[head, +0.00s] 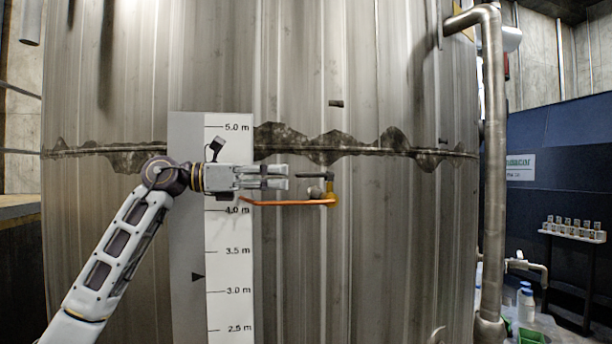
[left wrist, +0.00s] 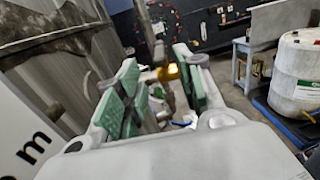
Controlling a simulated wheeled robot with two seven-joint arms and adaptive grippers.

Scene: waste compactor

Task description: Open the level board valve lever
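The valve lever (head: 285,202) is a thin orange bar, roughly level, running left from the valve (head: 330,190) on the tank front. The level board (head: 229,265) is a white strip with metre marks behind the lever's left end. My left gripper (head: 287,177) points right, just above the lever in the head view, with its tips short of the valve. In the left wrist view, its green-padded fingers (left wrist: 160,95) are spread apart with nothing visibly held. A yellow part of the valve (left wrist: 168,73) shows between them. Depth between gripper and lever is unclear. My right gripper is not in view.
The large ribbed metal tank (head: 400,250) fills the middle. A vertical pipe (head: 493,180) stands right of it. A rack of small bottles (head: 573,230) is at far right. The left wrist view shows a white drum (left wrist: 297,75) and a blue workbench (left wrist: 250,55) to the right.

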